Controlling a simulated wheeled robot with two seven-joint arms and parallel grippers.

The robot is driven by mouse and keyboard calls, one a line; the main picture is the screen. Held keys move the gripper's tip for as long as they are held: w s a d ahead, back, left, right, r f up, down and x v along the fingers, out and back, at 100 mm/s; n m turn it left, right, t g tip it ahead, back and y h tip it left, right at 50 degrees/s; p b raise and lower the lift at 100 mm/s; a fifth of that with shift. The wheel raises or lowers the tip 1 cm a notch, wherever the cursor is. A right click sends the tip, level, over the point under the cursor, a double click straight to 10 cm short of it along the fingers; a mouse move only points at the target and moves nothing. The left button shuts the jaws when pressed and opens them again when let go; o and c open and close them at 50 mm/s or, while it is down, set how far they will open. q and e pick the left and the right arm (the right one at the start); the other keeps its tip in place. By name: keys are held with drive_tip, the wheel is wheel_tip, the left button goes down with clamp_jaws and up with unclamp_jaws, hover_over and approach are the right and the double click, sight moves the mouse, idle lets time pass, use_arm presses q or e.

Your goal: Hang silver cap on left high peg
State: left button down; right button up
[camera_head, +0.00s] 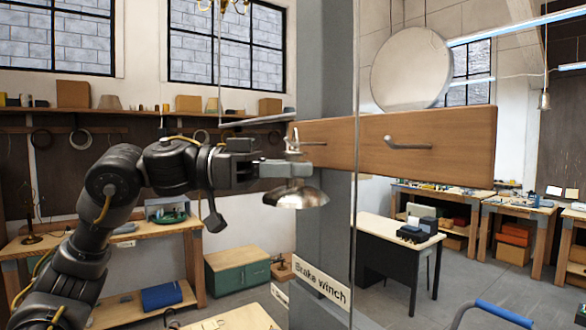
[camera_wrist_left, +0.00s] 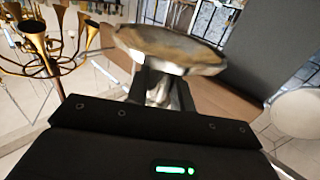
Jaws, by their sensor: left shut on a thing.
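The silver cap (camera_head: 296,198) is a shiny, shallow dome. My left gripper (camera_head: 288,168) is shut on its narrow top and holds it in the air, dome below the fingers, just below the left end of a wooden peg board (camera_head: 450,148). The left peg (camera_head: 308,143) juts from that end, right above the gripper; its base is hard to make out. A second peg (camera_head: 408,145) farther right is bare. In the left wrist view the cap (camera_wrist_left: 170,50) sits between the fingertips (camera_wrist_left: 160,88), with the board (camera_wrist_left: 222,100) behind it. My right gripper is out of view.
A grey post (camera_head: 325,60) carries the board, and a thin vertical cable or rod (camera_head: 356,215) runs in front of it. A "Brake winch" label (camera_head: 320,283) is low on the post. A brass chandelier (camera_wrist_left: 50,50) hangs nearby. A pale round disc (camera_head: 410,68) is above the board.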

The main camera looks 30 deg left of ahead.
use_arm(q)
drive_tip(key=shift+f, duration=0.2)
drive_tip(key=shift+w+f+b, duration=0.15)
drive_tip(key=shift+f+b, duration=0.3)
drive_tip(key=shift+f, duration=0.05)
drive_tip(key=shift+d, duration=0.1)
drive_tip(key=c, duration=1.1)
unclamp_jaws()
